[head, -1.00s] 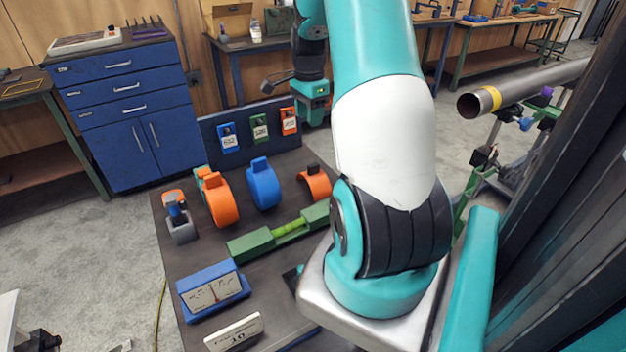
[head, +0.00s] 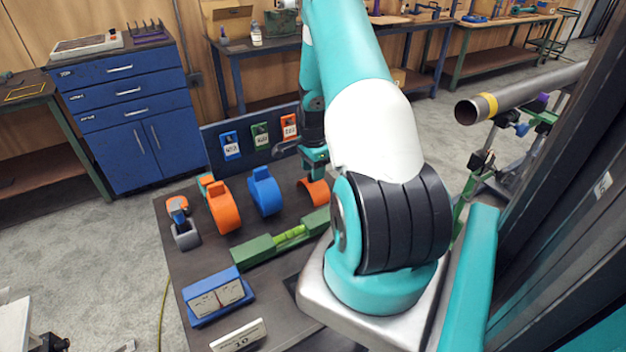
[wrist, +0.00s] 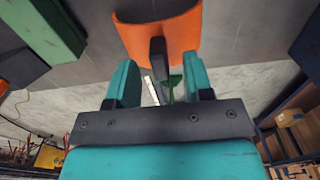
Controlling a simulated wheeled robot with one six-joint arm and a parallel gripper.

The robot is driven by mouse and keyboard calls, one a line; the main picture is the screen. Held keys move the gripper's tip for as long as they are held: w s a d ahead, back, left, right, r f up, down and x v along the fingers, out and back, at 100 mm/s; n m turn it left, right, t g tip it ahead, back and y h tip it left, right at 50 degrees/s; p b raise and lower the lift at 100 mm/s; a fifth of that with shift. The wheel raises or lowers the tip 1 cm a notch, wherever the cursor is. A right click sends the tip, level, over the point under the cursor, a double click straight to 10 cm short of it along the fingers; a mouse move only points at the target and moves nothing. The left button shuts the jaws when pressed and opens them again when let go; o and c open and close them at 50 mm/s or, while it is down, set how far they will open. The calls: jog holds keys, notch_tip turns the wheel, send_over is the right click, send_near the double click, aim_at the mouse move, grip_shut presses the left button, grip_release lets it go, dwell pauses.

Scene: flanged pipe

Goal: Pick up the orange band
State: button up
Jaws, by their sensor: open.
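Two orange bands stand on the dark table in the head view. The right orange band (head: 315,192) is partly covered by my arm and gripper. The larger left orange band (head: 223,208) stands beside a blue band. My gripper (head: 312,164) is just above and behind the right band. In the wrist view an orange band (wrist: 150,38) lies just beyond my gripper (wrist: 159,72). Its black knob (wrist: 158,58) appears between the two open teal fingers. The fingers are not closed on anything, and I cannot tell whether they touch the band.
A blue band (head: 264,192) stands left of my gripper. A green level-like tool (head: 285,238) lies in front. A dark panel with coloured tags (head: 261,135) stands behind. A blue gauge box (head: 216,296) is at the front left.

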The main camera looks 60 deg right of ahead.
jog(key=shift+f, duration=1.25)
grip_shut()
jog(key=shift+r, duration=0.1)
